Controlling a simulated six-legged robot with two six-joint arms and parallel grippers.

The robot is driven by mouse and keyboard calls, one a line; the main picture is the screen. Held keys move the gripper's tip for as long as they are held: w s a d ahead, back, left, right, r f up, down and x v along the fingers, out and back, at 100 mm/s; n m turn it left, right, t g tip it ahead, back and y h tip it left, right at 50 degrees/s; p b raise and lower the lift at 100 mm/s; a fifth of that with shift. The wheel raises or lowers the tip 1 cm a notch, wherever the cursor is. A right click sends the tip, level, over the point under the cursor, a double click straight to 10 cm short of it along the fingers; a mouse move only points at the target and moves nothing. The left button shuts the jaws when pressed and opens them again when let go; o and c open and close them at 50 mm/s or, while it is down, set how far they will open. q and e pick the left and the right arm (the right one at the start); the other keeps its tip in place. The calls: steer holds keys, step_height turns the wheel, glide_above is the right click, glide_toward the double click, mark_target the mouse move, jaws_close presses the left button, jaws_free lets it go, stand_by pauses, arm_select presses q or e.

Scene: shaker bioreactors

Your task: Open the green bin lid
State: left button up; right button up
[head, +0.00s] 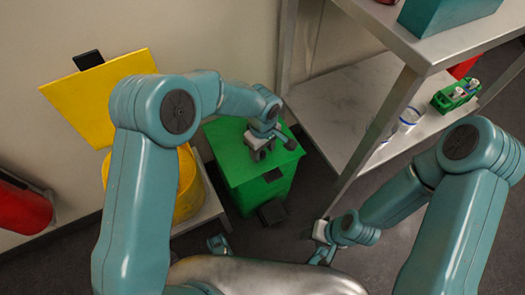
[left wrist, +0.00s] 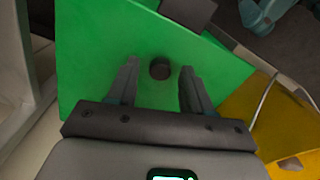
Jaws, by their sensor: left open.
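The green bin (head: 262,195) stands on the floor at the middle of the head view, with its flat green lid (head: 225,150) down. My left gripper (head: 260,153) is over the lid, open. In the left wrist view, a small round dark knob (left wrist: 160,69) shows on the green lid (left wrist: 95,50) between the two spread fingers of my left gripper (left wrist: 157,75). I cannot tell whether the fingers touch the lid. A black block (head: 272,212) sits low at the bin's front. My right gripper (head: 322,231) is low, right of the bin and away from it; its jaws are unclear.
A yellow bin (head: 188,190) with its yellow lid (head: 88,100) raised stands left of the green bin. A red container (head: 22,207) is at the far left. A metal shelf unit (head: 395,105) stands close on the right, holding a green rack (head: 456,97) and glassware (head: 408,119).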

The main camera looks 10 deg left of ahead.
arm_select(q)
steer(key=shift+f, duration=0.15)
jaws_close()
steer(key=shift+g+h, duration=0.5)
steer(key=shift+g, duration=0.3)
steer(key=r+p, duration=0.1)
steer(key=p, duration=0.1)
steer(key=r+p, duration=0.2)
steer(key=w+a+r+p, duration=0.1)
steer(key=p, duration=0.1)
steer(key=shift+r, duration=0.2)
steer(key=w+a+r+g+h+p, duration=0.1)
steer(key=w+a+r+g+h, duration=0.1)
steer(key=r, duration=0.4)
steer(key=shift+w+a+g+h, duration=0.3)
steer(key=shift+w+g+h, duration=0.2)
steer(key=shift+w+g, duration=0.7)
steer(key=shift+r, duration=0.1)
